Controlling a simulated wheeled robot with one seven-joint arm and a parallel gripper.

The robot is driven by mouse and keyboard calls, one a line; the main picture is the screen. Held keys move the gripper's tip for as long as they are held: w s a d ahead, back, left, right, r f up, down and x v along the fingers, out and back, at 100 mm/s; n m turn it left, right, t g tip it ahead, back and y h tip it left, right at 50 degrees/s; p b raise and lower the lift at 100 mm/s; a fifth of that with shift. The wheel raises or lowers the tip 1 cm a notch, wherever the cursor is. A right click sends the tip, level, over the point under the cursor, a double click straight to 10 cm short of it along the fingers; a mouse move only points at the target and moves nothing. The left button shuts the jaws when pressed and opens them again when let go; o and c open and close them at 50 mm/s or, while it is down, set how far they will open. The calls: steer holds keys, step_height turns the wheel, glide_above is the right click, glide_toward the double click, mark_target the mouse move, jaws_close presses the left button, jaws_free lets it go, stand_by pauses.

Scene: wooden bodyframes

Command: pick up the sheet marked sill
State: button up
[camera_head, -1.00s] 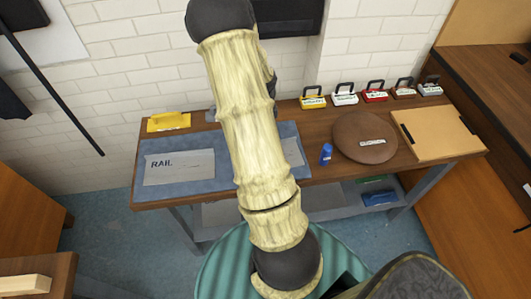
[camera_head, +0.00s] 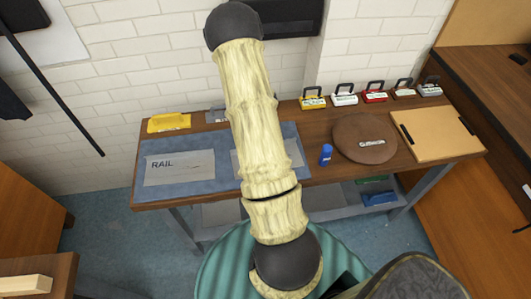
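A grey sheet marked RAIL (camera_head: 180,168) lies flat on the left part of a blue mat (camera_head: 215,137) on the workbench. A second grey sheet (camera_head: 295,153) lies on the mat's right part, mostly behind my arm; any lettering on it is hidden, so I cannot tell whether it is the sill sheet. My bamboo-like arm (camera_head: 258,125) rises across the middle of the view. My gripper is not visible.
A yellow item (camera_head: 168,122) lies at the bench's back left. A blue bottle (camera_head: 326,154), a round brown board (camera_head: 365,138) and a tan board (camera_head: 437,135) occupy the right side. Several labelled padlock-like blocks (camera_head: 345,97) line the back edge.

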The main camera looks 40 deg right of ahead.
stand_by(0.5)
jaws_close()
step_height(320, 180, up, 10)
stand_by(0.6)
stand_by(0.4)
